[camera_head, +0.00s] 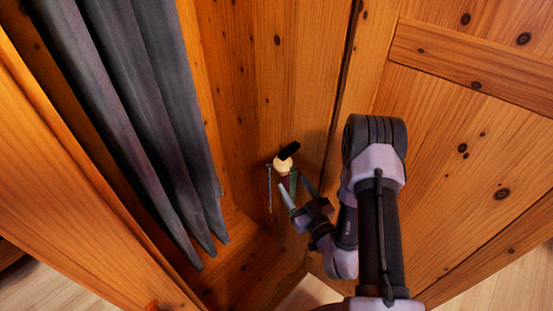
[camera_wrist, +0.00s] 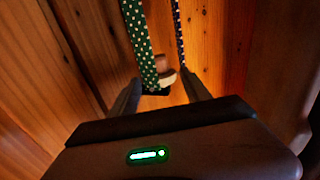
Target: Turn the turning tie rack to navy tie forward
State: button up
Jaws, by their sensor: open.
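The tie rack (camera_head: 283,163) shows a pale round hub with a black part on top, inside the wardrobe. Narrow ties hang around it: a greyish one (camera_head: 269,188) at left and a green one at right, partly behind my gripper (camera_head: 301,192). In the wrist view, a green tie with white dots (camera_wrist: 141,42) hangs at centre left. A thin dark dotted tie (camera_wrist: 179,38), seen nearly edge-on, hangs to its right; whether it is the navy one I cannot tell. My gripper (camera_wrist: 163,92) is open, its fingers either side of the pale hub (camera_wrist: 167,79) in that picture; contact is unclear.
Long dark grey garments (camera_head: 150,110) hang at the left of the wardrobe. A wooden panel (camera_head: 480,130) stands close at the right, behind my arm. The wooden wall (camera_head: 285,70) is behind the rack. Some open space lies between the garments and the rack.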

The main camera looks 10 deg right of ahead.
aim_at(278, 161)
jog(key=b+x, duration=0.1)
jog(key=x, duration=1)
jog(key=shift+w+a, duration=0.15)
jog(key=shift+w, duration=0.2)
